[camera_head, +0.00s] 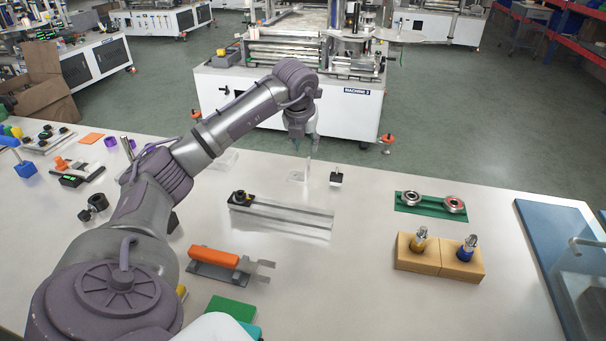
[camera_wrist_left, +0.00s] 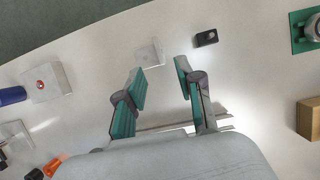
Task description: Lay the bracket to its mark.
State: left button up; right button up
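A small pale, partly see-through bracket (camera_head: 299,172) stands on the white table near its far edge. In the left wrist view the bracket (camera_wrist_left: 150,52) lies just beyond the fingertips, apart from them. My left gripper (camera_head: 304,141) is above the far table edge, over the bracket's area. In the left wrist view its fingers (camera_wrist_left: 160,76) are spread with nothing between them. I cannot make out a mark for the bracket. My right gripper is not in view.
A metal rail (camera_head: 285,217) lies nearer. A green plate with rings (camera_head: 430,203) and wooden blocks (camera_head: 440,258) are at the right. An orange-handled tool (camera_head: 215,257) lies in front. Table between rail and plate is clear.

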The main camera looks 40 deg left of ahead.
aim_at(307, 162)
pick_arm(q)
jog(key=x, duration=0.5)
jog(key=shift+f, duration=0.1)
jog(key=shift+w+a+f+p, duration=0.1)
jog(key=shift+w+f+p, duration=0.05)
jog(key=shift+f+p, duration=0.45)
jog(key=x, duration=0.3)
jog(key=shift+f+p, duration=0.2)
jog(key=shift+p, duration=0.2)
jog(key=shift+w+a+f, duration=0.15)
jog(key=shift+w+f, duration=0.05)
jog(key=shift+f, duration=0.2)
jog(key=shift+c, duration=0.3)
grip_shut()
jog(key=shift+r, duration=0.1)
